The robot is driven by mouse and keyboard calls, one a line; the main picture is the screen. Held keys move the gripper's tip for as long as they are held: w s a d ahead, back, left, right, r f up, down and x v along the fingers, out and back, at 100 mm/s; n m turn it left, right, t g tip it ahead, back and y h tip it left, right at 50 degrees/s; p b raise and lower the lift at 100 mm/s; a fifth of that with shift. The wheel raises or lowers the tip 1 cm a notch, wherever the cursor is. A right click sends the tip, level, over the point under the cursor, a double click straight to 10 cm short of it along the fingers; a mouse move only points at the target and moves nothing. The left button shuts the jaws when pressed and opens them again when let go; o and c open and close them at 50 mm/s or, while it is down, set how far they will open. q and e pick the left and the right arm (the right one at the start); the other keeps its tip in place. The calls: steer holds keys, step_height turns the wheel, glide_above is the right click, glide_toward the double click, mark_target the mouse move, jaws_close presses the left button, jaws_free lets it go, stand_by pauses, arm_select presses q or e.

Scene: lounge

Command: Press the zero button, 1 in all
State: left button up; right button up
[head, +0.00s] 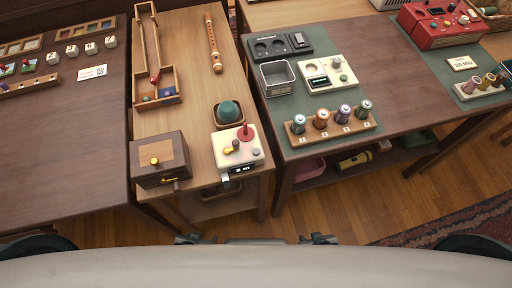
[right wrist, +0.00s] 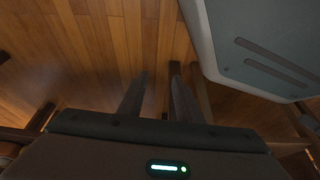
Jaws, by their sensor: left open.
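A cream device (head: 250,158) with a red knob, a yellow part, a grey knob and a dark display stands at the front of the middle wooden table. Another cream device (head: 340,68) with a display and a round knob sits on the green mat of the right table. I cannot read which control is the zero button. My left gripper (head: 189,239) shows at the bottom edge, open and empty, apart from the tables. My right gripper (head: 316,239) is also low; the right wrist view shows its fingers (right wrist: 160,95) apart with floor between them.
A rack of spools (head: 331,131) lines the right table's front. A red device (head: 440,22) sits far right. Floor before the tables is clear.

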jaws_close()
stand_by(1.5)
